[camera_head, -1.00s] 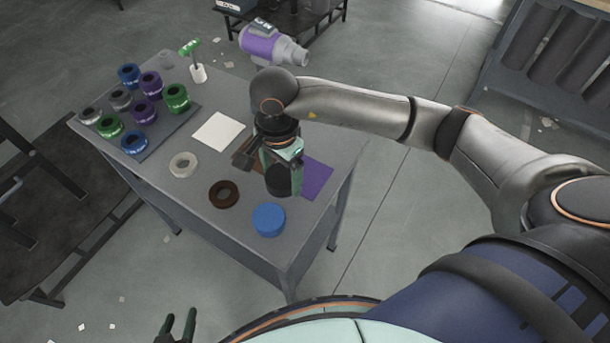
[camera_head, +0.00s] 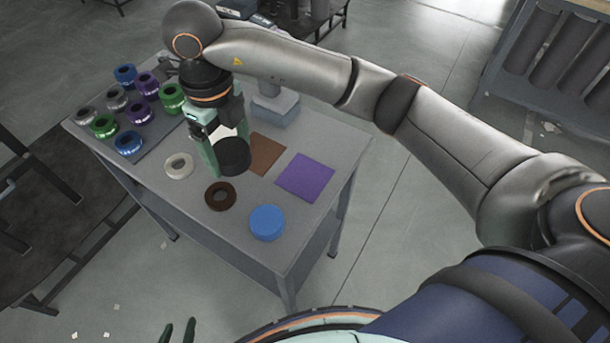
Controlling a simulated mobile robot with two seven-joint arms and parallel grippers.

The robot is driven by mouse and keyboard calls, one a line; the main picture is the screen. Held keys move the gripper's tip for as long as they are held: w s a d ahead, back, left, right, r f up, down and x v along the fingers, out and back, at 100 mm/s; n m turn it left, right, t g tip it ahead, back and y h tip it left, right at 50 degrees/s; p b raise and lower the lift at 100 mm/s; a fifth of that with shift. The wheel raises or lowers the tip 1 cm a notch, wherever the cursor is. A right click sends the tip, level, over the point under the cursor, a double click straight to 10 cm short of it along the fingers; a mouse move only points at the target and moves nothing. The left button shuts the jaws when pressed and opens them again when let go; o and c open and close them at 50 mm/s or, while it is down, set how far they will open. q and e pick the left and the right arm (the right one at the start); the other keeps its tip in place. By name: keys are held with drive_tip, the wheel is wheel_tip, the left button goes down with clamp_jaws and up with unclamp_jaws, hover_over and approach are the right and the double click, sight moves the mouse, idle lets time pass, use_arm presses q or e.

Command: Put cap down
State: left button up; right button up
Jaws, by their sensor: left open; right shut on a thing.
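My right gripper (camera_head: 222,152) is shut on a dark cylindrical cap (camera_head: 235,155), held upright between its pale green fingers. It is over the table (camera_head: 330,140), in front of a white square mat (camera_head: 243,130) that it partly hides. A brown square mat (camera_head: 267,154) lies just right of the cap. A purple square mat (camera_head: 305,177) lies further right. I cannot tell whether the cap touches the table. A blue round cap (camera_head: 267,222) rests near the front edge. My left gripper (camera_head: 178,332) is open at the bottom edge, mostly out of frame.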

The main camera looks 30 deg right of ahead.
drive_tip(key=d+f, duration=0.3)
drive_tip(key=d, duration=0.5)
drive_tip(key=p, duration=0.1)
hover_over(305, 177)
wheel_tip(305, 177, down, 6)
drive_tip(key=shift+a+f, duration=0.15)
drive_tip(key=f, duration=0.2)
drive_tip(key=f+p, duration=0.1)
drive_tip(key=shift+d+f, duration=0.1)
drive_tip(key=shift+d, duration=0.15)
drive_tip(key=shift+f, duration=0.15)
drive_tip(key=shift+f, duration=0.1)
drive_tip(key=o, duration=1.3)
drive_tip(key=shift+w+r, duration=0.1)
drive_tip(key=shift+r, duration=0.25)
wheel_tip(305, 177, up, 12)
drive_tip(key=shift+f+b, duration=0.25)
drive_tip(key=shift+b, duration=0.05)
